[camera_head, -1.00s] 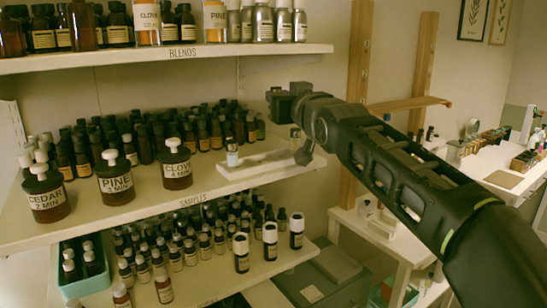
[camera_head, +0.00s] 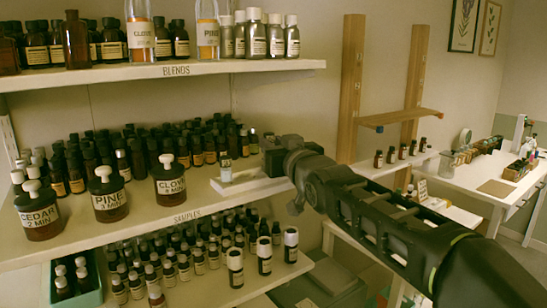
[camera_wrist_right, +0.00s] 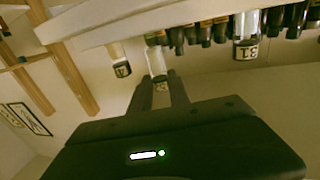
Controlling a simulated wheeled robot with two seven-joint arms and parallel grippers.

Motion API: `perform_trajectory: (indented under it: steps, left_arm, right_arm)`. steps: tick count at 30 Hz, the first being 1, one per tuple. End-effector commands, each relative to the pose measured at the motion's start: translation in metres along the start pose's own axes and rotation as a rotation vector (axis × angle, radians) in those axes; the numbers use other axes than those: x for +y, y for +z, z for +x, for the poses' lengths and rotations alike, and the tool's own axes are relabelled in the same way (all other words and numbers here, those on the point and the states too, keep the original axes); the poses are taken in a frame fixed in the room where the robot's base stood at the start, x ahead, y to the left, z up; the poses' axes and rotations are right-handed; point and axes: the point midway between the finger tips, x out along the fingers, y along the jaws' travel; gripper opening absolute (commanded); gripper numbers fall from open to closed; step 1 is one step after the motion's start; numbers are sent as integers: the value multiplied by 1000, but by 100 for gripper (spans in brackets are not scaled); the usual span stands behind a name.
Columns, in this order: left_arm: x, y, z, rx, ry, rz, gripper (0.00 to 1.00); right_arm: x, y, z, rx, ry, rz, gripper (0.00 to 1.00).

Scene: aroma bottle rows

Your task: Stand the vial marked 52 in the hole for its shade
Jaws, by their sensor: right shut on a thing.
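My right gripper (camera_wrist_right: 160,90) is shut on a small vial (camera_wrist_right: 156,62) with a pale glassy body, seen upside down in the wrist view. The number on its label is too blurred to read. In the head view the right gripper (camera_head: 283,157) is beside the white rack (camera_head: 240,187) on the samples shelf, and its fingers and the held vial are hidden. Another small vial (camera_head: 226,171) stands at the rack's left part. The rack's holes and their shades cannot be made out. My left gripper is not in view.
Large brown bottles marked CEDAR (camera_head: 40,212), PINE (camera_head: 107,196) and CLOVE (camera_head: 170,182) stand left of the rack. Rows of dark bottles (camera_head: 140,148) crowd behind. The blends shelf (camera_head: 165,72) overhangs. A wooden frame (camera_head: 350,90) stands to the right.

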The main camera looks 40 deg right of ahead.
Motion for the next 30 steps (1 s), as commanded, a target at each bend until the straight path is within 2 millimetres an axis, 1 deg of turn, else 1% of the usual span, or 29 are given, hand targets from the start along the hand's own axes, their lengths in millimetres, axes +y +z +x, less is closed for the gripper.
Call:
perform_trajectory:
  steps: [3, 6, 14, 19, 20, 27, 30]
  left_arm:
    - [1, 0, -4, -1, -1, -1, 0]
    - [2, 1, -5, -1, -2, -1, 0]
    - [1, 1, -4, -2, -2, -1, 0]
    - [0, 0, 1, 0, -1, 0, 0]
    - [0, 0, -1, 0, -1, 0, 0]
    - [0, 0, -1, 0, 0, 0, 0]
    - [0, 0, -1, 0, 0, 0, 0]
  right_arm:
    - [1, 18, 0, -4, 2, 0, 0]
    - [0, 29, 0, -3, 1, 0, 0]
    - [0, 31, 0, 0, 1, 0, 0]
    - [0, 36, 0, -1, 1, 1, 0]
    - [0, 34, 0, -1, 1, 1, 24]
    - [0, 33, 0, -1, 1, 0, 44]
    - [0, 33, 0, -1, 1, 0, 44]
